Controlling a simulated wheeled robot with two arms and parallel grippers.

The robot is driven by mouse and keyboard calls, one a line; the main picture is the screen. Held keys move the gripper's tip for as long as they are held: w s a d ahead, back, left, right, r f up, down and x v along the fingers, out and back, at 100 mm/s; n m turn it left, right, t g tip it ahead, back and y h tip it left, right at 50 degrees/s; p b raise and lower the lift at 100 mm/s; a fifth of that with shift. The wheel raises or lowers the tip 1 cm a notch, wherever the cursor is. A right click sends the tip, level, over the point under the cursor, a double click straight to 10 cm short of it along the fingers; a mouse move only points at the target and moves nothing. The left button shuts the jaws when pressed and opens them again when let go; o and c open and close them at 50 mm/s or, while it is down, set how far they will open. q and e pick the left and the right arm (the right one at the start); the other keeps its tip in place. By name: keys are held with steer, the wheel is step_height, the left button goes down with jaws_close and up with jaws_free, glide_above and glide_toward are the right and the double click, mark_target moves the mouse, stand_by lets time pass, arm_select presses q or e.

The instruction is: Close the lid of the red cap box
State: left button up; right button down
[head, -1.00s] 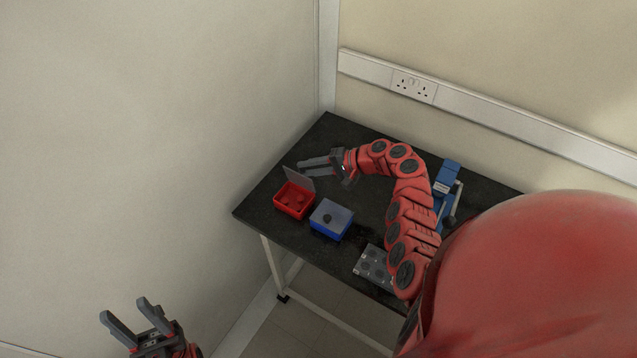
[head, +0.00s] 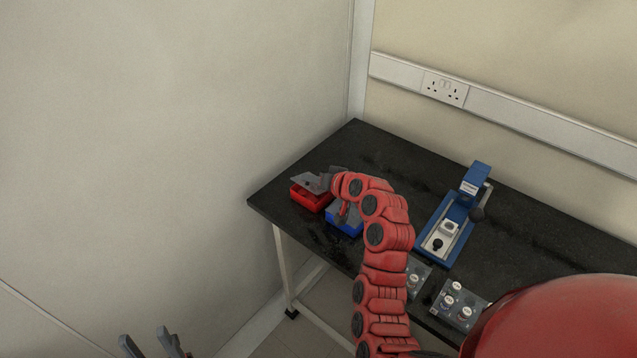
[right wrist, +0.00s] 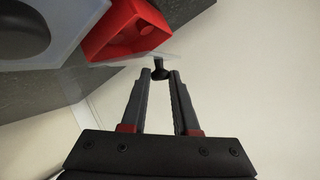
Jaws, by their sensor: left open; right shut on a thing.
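The red cap box (head: 309,199) stands at the left end of the black table. Its translucent grey lid (head: 313,182) is tilted over the box, partly lowered, with red still showing below it. My right gripper (head: 330,178) is at the lid, partly hidden by its own arm. In the right wrist view the right fingertips (right wrist: 160,74) are closed on the lid's small black knob (right wrist: 159,64), beside the red box (right wrist: 125,32). My left gripper (head: 146,339) is open and empty at the lower left, away from the table.
A blue box (head: 345,226) stands just right of the red one, partly behind my right arm. A blue press (head: 452,222) and grey trays (head: 459,306) with round parts are further right. The wall is close to the table's left and back.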

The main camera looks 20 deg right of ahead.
mark_target(311, 191)
steer(key=shift+s+a+f+n+t+h+b, duration=0.35)
steer(key=shift+f+n+t+h+b, duration=0.3)
steer(key=shift+b, duration=0.6)
steer(key=shift+s+a+f+n+t+h+b, duration=0.1)
steer(key=shift+a+f+n+t+h+b, duration=0.3)
steer(key=shift+f+n+b, duration=0.55)
steer(key=shift+r+m, duration=0.25)
steer(key=shift+m, duration=0.05)
steer(key=c, duration=0.7)
jaws_free()
steer(key=shift+w, duration=0.1)
steer(key=shift+s+d+r+b, duration=0.15)
steer(key=shift+s+b, duration=0.2)
steer(key=shift+s, duration=0.25)
steer(key=p+v, duration=0.6)
steer(key=v, duration=0.2)
steer(key=p+v, duration=0.7)
steer(key=v, duration=0.1)
steer(key=shift+a+r, duration=0.15)
steer(key=shift+a, duration=0.05)
